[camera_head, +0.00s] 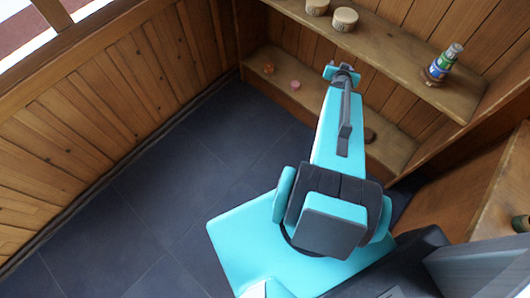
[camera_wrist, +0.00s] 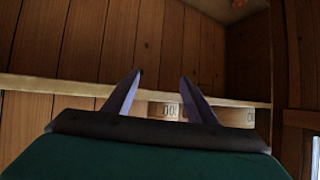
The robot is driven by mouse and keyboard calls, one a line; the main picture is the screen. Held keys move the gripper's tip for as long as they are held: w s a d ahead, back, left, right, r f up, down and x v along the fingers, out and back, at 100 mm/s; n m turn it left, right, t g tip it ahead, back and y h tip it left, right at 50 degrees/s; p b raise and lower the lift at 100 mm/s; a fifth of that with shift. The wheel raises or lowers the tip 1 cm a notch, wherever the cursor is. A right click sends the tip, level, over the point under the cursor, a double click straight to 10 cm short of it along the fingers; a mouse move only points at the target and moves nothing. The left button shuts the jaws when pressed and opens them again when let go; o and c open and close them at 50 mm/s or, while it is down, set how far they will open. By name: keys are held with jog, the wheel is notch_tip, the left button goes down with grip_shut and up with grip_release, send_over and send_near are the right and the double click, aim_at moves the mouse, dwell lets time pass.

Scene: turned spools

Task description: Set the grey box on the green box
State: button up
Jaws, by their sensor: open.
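I see no thing that is clearly the grey box or the green box in either view. My gripper (camera_head: 342,72) is at the front of the upper shelf in the head view. In the wrist view my gripper (camera_wrist: 160,74) has its two fingers apart with nothing held between them. Beyond the fingers, a pale object with dark marks (camera_wrist: 168,111) shows low behind the shelf edge, partly hidden by a finger. A similar pale object (camera_wrist: 237,117) stands to its right.
The upper shelf (camera_head: 395,62) bears two round pale tubs (camera_head: 344,19) (camera_head: 317,7) and a labelled bottle (camera_head: 445,62). The lower shelf (camera_head: 320,100) holds small orange (camera_head: 268,69) and pink (camera_head: 295,85) things and a dark round one (camera_head: 369,135). The floor (camera_head: 150,205) at left is clear.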

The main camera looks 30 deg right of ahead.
jog(key=s+a+f+n+g+y, duration=0.1)
jog(key=a+f+n+g+y, duration=0.15)
jog(key=a+f, duration=0.55)
jog(key=a+f+n+g+y, duration=0.1)
jog(key=a+f+y, duration=0.25)
jog(key=a, duration=0.95)
jog(key=s+a+f+n+g+y, duration=0.1)
jog(key=a+f+n+g+y, duration=0.1)
jog(key=a+f, duration=0.6)
jog(key=s+a+f+n+g, duration=0.1)
jog(key=s+a+g, duration=0.3)
jog(key=s+a, duration=0.4)
jog(key=s+a+f+n+g, duration=0.1)
jog(key=s+a+g, duration=0.3)
jog(key=s+a, duration=0.5)
jog(key=s+n, duration=0.1)
jog(key=s, duration=0.3)
jog(key=shift+s+a+f+g, duration=0.2)
jog(key=shift+a+f+g, duration=0.1)
jog(key=shift+g, duration=0.05)
jog(key=shift+f+n, duration=0.1)
jog(key=shift+n, duration=0.15)
jog(key=f+b, duration=0.4)
jog(key=b, duration=0.1)
jog(key=shift+s+f, duration=0.2)
jog(key=shift+f, duration=0.1)
